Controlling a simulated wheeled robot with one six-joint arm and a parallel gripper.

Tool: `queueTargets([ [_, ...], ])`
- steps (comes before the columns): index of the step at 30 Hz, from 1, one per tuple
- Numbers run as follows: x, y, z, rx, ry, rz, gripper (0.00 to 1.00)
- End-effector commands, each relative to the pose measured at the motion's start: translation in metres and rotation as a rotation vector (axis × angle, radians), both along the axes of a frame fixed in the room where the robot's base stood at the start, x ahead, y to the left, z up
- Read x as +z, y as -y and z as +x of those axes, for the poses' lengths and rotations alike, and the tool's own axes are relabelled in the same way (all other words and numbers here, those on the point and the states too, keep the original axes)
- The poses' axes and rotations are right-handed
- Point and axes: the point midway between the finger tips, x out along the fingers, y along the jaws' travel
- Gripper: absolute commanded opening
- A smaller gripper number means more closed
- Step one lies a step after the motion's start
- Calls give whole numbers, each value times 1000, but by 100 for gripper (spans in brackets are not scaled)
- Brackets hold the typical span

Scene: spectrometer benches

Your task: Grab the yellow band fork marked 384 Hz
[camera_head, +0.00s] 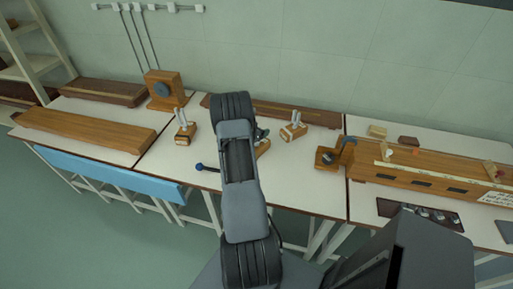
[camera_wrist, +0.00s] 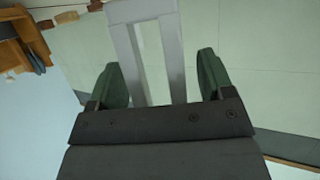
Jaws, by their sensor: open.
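Two-pronged metal forks stand on wooden boxes on the white bench: one on the left (camera_head: 183,118) and one on the right (camera_head: 295,119). A third wooden box (camera_head: 263,147) shows partly behind my arm. No yellow band or 384 Hz mark is readable. In the wrist view, a grey fork (camera_wrist: 173,60) with two prongs fills the space beyond my gripper (camera_wrist: 163,75). The green fingers are open, one on each side of the prongs, with gaps. The fork's lower part is hidden by the gripper body. In the head view my arm hides most of the gripper.
A blue-headed mallet (camera_head: 200,166) lies near the bench's front edge. A wooden stand (camera_head: 328,157) and a long wooden instrument (camera_head: 420,172) are on the right. A wooden block with a dark disc (camera_head: 162,89) stands at back left.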

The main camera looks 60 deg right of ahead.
Motion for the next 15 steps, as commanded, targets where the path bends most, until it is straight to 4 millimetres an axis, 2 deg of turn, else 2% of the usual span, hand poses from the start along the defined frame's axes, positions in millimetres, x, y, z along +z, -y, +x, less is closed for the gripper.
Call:
queueTargets([
  [7, -1, 1, 0, 0, -1, 1, 74],
  [15, -1, 1, 0, 0, -1, 1, 48],
])
